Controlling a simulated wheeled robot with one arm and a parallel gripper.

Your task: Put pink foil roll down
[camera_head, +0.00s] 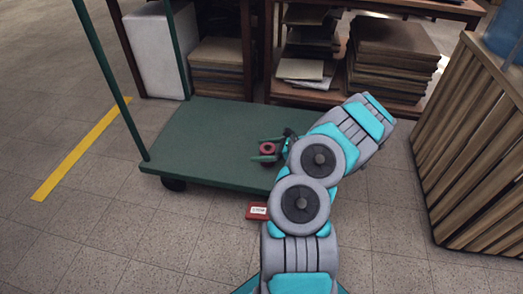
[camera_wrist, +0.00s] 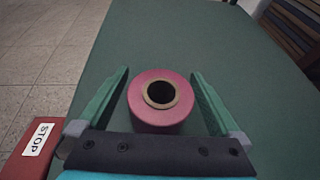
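The pink foil roll (camera_wrist: 160,115) stands upright in the wrist view, its round core hole facing up, over the green deck of the cart. My gripper (camera_wrist: 159,74) has its two green fingers on either side of the roll, with a narrow gap showing at each side. In the head view the roll (camera_head: 267,148) is small and sits between the fingers near the right part of the green cart deck (camera_head: 205,135). The roll's underside is hidden, so I cannot tell for sure that it rests on the deck.
A red box labelled STOP (camera_head: 257,211) lies on the floor by the cart's front edge; it also shows in the wrist view (camera_wrist: 30,150). Shelves with stacked boards (camera_head: 390,60) stand behind the cart. A slatted wooden crate (camera_head: 475,150) is at right. The deck's left part is clear.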

